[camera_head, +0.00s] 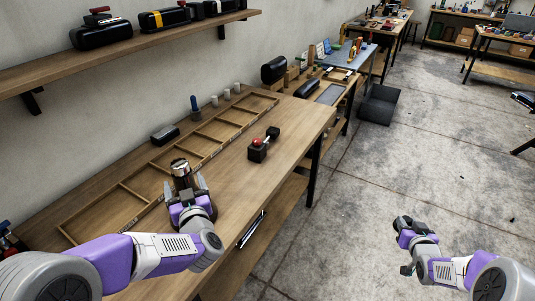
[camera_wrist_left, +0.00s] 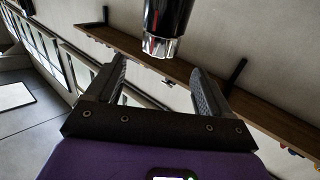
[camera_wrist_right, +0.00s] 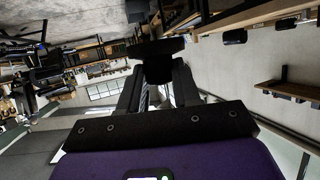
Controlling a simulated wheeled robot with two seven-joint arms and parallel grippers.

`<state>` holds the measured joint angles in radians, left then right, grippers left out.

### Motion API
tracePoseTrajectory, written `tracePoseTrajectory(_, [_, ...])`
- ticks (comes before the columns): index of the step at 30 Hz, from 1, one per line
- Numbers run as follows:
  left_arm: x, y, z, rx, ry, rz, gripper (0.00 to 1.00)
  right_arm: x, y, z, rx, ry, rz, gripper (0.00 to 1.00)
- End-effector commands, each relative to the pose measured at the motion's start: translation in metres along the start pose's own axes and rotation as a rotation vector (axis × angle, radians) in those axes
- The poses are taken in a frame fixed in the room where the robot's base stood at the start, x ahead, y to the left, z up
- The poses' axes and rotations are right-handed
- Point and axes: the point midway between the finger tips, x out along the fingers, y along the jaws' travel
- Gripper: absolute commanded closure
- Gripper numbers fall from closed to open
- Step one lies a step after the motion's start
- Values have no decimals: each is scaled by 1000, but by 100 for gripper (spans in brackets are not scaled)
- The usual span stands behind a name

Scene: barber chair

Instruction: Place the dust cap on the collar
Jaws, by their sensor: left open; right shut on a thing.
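My right gripper (camera_head: 406,224) is out over the floor, off the bench.
A divided wooden tray (camera_head: 128,203) runs along the bench. A black block with a red knob (camera_head: 258,149) sits near the bench's right edge. A black box (camera_head: 165,134) and several small cups stand by the wall. A shelf (camera_head: 135,48) hangs above.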

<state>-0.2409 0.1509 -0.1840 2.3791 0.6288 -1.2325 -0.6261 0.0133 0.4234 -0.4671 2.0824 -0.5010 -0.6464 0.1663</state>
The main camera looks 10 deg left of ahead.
Motion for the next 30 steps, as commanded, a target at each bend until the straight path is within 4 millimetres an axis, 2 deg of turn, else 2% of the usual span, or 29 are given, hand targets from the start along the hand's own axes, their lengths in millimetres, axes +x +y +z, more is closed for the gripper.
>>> tracePoseTrajectory(9, [62, -1, 1, 2, 1, -4, 19, 2, 0, 5, 0, 1, 0, 97])
tracePoseTrajectory(15, [94, -1, 1, 2, -1, -2, 19, 3, 0, 7, 0, 0, 0, 97])
tracePoseTrajectory(21, [108, 0, 0, 2, -1, -1, 19, 4, 0, 8, 0, 1, 0, 97])
tracePoseTrajectory(30, [110, -1, 0, 1, -1, -1, 19, 4, 0, 8, 0, 0, 0, 97])
